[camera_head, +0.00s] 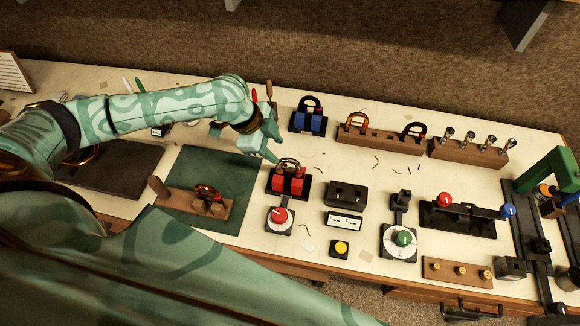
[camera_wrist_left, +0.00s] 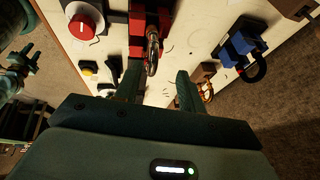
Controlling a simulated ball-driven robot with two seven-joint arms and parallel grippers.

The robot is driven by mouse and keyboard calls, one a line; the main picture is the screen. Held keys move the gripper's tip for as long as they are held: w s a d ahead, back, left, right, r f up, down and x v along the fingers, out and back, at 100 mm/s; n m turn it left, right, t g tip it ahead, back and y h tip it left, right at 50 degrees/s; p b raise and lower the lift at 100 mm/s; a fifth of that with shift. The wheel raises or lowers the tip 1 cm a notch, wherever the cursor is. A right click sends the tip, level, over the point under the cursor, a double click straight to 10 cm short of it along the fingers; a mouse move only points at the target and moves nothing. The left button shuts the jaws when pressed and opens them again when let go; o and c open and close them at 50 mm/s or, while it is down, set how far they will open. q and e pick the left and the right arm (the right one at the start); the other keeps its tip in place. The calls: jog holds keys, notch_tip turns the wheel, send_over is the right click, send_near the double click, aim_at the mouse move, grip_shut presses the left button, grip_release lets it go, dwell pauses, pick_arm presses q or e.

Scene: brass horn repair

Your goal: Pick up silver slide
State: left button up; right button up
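A U-shaped metal slide (camera_head: 289,163) stands in the red-blocked holder (camera_head: 288,183) near the middle of the bench. It looks silvery in the left wrist view (camera_wrist_left: 152,52), though warm light tints it. My left gripper (camera_head: 272,147) is just above and behind this holder. In the left wrist view my left gripper (camera_wrist_left: 158,80) has its two fingers apart, with nothing between them and the slide beyond their tips. A teal jointed part at that view's left edge may be my right gripper, too unclear to read.
A blue-blocked holder (camera_head: 308,122) with a dark U-piece stands behind. A wooden rack (camera_head: 380,139) holds more slides to its right. A red dial (camera_head: 280,217) and a black box (camera_head: 346,195) stand close by. A green mat (camera_head: 203,160) lies left.

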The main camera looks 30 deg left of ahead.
aim_at(283, 159)
pick_arm(q)
jog(key=d+f, duration=0.1)
jog(key=f, duration=0.2)
jog(key=d+f, duration=0.1)
jog(key=shift+w+d+f+b, duration=0.25)
jog(key=shift+d+f+b, duration=0.05)
jog(key=shift+w+d+f, duration=0.15)
jog(key=shift+f, duration=0.25)
jog(key=shift+c, duration=0.3)
grip_shut()
